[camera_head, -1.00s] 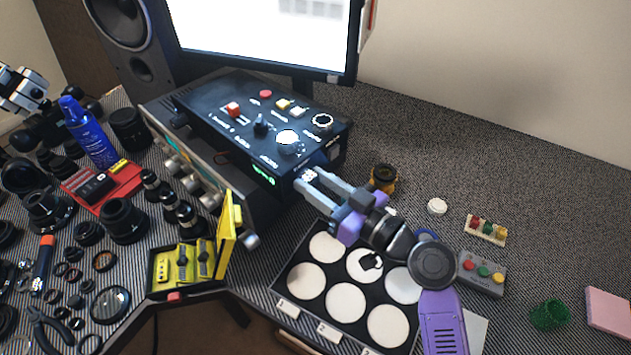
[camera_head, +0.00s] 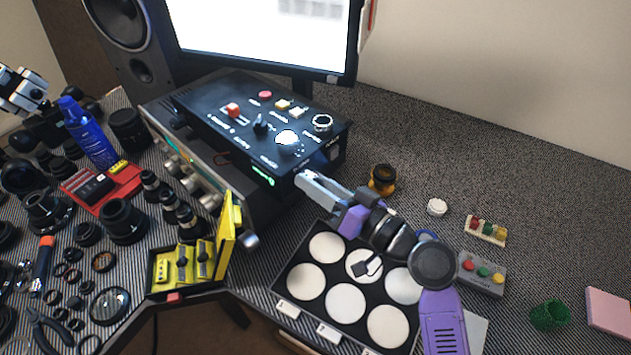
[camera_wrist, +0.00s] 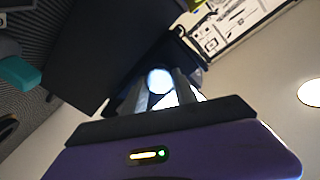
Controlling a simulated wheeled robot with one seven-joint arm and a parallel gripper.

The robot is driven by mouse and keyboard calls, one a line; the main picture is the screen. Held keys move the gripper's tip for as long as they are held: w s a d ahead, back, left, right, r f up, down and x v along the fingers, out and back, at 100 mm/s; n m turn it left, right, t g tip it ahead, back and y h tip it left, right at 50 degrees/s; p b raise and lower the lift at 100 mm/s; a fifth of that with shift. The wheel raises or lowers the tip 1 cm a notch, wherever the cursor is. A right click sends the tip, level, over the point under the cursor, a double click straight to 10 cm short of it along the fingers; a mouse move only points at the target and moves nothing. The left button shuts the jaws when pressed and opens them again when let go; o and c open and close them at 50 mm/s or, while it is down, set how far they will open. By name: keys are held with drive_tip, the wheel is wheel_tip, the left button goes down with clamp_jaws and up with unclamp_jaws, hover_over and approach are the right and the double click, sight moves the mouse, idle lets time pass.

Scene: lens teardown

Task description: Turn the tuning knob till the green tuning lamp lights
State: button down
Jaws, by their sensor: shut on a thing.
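A black control box (camera_head: 225,105) stands on top of a grey instrument, its upper panel carrying several knobs and buttons. My gripper (camera_head: 304,181) reaches to the box's near right corner, its fingers pointing left at the side. It is shut on the tuning knob, which the fingers hide in the head view. In the wrist view my gripper (camera_wrist: 161,88) has a pale, bright round end, apparently the tuning knob (camera_wrist: 159,80), between its fingertips. Green glowing characters (camera_head: 262,175) show on the box's front. A white dome (camera_head: 287,140) on top glows. I cannot tell which lamp is the tuning lamp.
A black tray (camera_head: 290,270) with white discs lies below my arm. An open yellow case (camera_head: 228,228) stands left of it. An amber-ringed black part (camera_head: 383,178) stands close behind my gripper. Lenses and tools crowd the left; the desk at the back right is clearer.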

drive_tip(key=shift+m, duration=0.4)
drive_tip(key=c, duration=1)
unclamp_jaws()
drive_tip(key=shift+o, duration=0.2)
drive_tip(key=shift+d, duration=0.1)
drive_tip(key=b+v, duration=0.1)
drive_tip(key=v, duration=0.6)
drive_tip(key=shift+s+d, duration=0.2)
drive_tip(key=shift+s, duration=0.15)
